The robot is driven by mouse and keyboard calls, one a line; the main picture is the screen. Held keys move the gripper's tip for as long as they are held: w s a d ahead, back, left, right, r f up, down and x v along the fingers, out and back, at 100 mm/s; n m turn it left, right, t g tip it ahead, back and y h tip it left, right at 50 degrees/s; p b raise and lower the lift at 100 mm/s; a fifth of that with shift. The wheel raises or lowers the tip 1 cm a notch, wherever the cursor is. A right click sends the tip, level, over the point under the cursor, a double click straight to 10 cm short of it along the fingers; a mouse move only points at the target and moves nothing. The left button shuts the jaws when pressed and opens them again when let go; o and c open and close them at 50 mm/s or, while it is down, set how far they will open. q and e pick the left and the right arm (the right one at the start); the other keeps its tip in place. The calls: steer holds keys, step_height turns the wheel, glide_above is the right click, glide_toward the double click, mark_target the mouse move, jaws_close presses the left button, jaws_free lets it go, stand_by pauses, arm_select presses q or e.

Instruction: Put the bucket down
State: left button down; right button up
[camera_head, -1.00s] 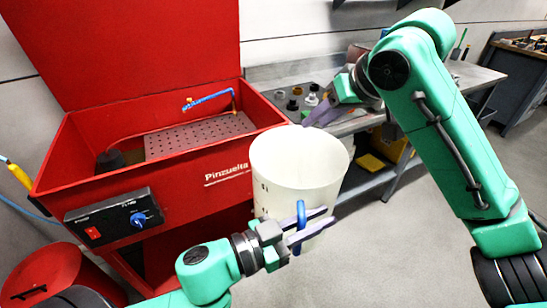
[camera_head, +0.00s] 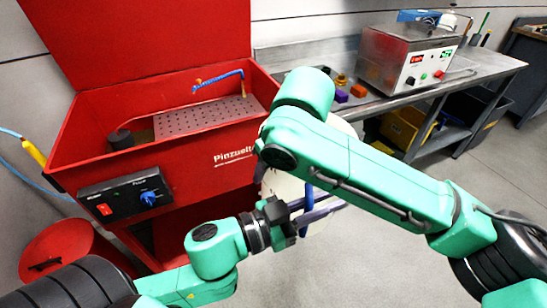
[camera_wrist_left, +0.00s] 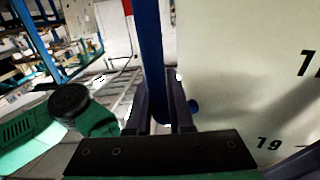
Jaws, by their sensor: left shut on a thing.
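The bucket is a pale cream cylinder (camera_head: 283,186) in front of the red cabinet, mostly hidden behind my right arm in the head view. In the left wrist view its wall (camera_wrist_left: 245,70) fills the right side, with dark number marks. Its upright blue handle (camera_head: 308,192) also shows in the left wrist view (camera_wrist_left: 151,55). My left gripper (camera_head: 334,209) is shut on this handle, one finger on each side of it (camera_wrist_left: 160,112). My right arm crosses over the bucket and its gripper is hidden. The bucket's base is hidden, so I cannot tell what is under it.
A red parts washer (camera_head: 200,165) with a raised lid stands behind and left. A red round bin (camera_head: 65,250) is at lower left. A steel bench (camera_head: 400,100) at the back right carries a silver bath machine (camera_head: 408,58) and small blocks. Grey floor at right is clear.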

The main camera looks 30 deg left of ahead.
steer(key=shift+f, duration=0.15)
arm_select(q)
steer(key=shift+r, duration=0.1)
arm_select(e)
jaws_close()
stand_by(1.2)
arm_select(q)
steer(key=c, duration=0.7)
jaws_free()
arm_select(e)
steer(key=shift+w, duration=0.1)
